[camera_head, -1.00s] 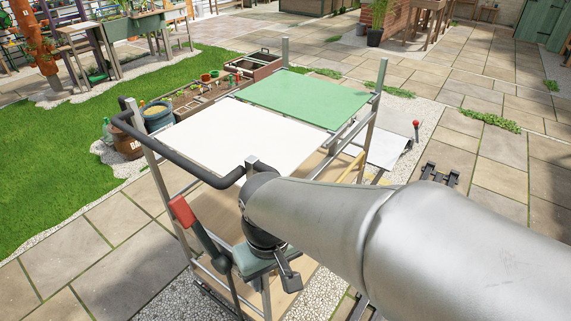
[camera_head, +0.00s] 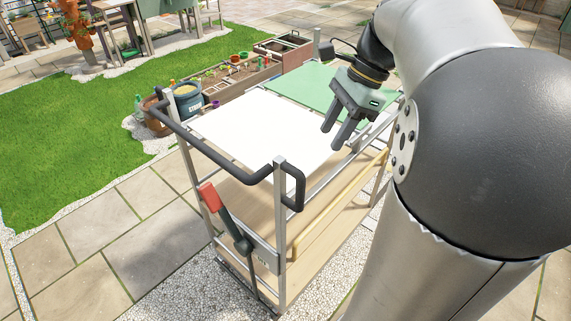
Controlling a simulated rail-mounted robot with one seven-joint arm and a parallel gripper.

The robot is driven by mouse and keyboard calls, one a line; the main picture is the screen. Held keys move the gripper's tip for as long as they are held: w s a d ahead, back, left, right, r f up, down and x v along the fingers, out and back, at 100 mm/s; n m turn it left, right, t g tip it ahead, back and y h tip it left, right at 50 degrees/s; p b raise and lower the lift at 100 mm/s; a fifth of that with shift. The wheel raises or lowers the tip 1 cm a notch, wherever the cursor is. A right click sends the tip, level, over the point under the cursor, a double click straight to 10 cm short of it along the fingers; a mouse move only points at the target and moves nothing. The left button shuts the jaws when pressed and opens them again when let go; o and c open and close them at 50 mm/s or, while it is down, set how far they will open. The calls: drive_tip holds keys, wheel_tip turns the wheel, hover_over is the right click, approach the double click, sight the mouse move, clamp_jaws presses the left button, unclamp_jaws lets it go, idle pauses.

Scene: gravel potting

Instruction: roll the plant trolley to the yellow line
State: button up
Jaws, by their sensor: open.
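The plant trolley (camera_head: 281,240) stands upright on the paving, with a metal post frame, a black push handle (camera_head: 213,159) at the near end and wooden shelves below. Its top carries a white panel (camera_head: 255,130) and a green panel (camera_head: 305,82). A lever with a red grip (camera_head: 207,197) is on the near end, tilted up to the left. My gripper (camera_head: 334,138) hangs above the right side of the trolley top, open and empty, its fingers pointing down-left. It appears apart from the trolley. I cannot make out a yellow line on the ground.
A planter box (camera_head: 235,84) with small pots and a blue tub (camera_head: 188,103) stand beyond the trolley's left side. Lawn (camera_head: 70,140) lies to the left. Paving (camera_head: 120,215) is clear at the near left. My arm hides much of the right.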

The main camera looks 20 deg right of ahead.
sight(301, 190)
drive_tip(key=x, duration=1.6)
drive_tip(key=shift+a+f, duration=0.1)
drive_tip(key=shift+f, duration=0.25)
drive_tip(key=shift+c, duration=0.2)
clamp_jaws()
